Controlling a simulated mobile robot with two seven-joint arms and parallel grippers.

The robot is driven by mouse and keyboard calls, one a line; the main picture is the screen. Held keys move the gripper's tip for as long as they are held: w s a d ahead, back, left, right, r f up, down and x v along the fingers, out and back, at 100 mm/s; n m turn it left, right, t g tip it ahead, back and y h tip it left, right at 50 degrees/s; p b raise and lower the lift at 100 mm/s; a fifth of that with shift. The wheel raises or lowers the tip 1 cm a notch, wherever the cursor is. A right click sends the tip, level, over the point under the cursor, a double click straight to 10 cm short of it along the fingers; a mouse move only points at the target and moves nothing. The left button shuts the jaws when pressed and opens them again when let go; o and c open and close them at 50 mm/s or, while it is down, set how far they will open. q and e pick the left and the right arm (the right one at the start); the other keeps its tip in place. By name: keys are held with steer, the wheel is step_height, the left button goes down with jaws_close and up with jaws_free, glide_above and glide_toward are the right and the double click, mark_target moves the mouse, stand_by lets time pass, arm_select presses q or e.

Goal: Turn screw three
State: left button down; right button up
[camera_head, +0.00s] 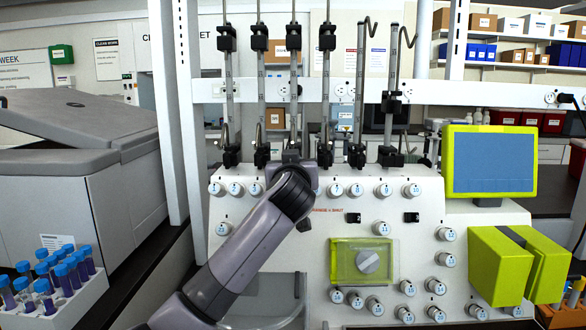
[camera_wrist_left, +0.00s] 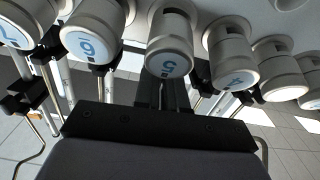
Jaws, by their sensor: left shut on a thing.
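The third of several upright rods (camera_head: 293,90) stands behind the panel, with its lower clamp mostly hidden by my left arm. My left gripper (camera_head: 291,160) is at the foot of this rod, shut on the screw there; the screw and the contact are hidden. In the left wrist view, the dark fingers of my left gripper (camera_wrist_left: 163,92) reach in close to the knob marked 5 (camera_wrist_left: 170,58), which partly covers their tips. My right gripper is not in view.
A row of white numbered knobs (camera_head: 385,190) lies just below the rods, close to my left gripper. A green framed screen (camera_head: 493,160) and a green block (camera_head: 495,265) stand at the right. A tube rack (camera_head: 62,305) with blue-capped tubes is at the lower left.

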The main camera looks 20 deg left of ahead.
arm_select(q)
steer(key=n+b, duration=0.2)
steer(key=shift+f+n+b, duration=0.25)
steer(key=shift+n+b, duration=0.15)
steer(key=shift+r+n+b, duration=0.2)
steer(key=shift+n+b, duration=0.25)
steer(key=shift+n, duration=0.55)
steer(key=c, duration=1.2)
jaws_free()
steer(key=shift+s, duration=0.1)
steer(key=b+v, duration=0.1)
steer(key=v, duration=0.6)
steer(key=shift+b, duration=0.35)
steer(key=shift+r, duration=0.1)
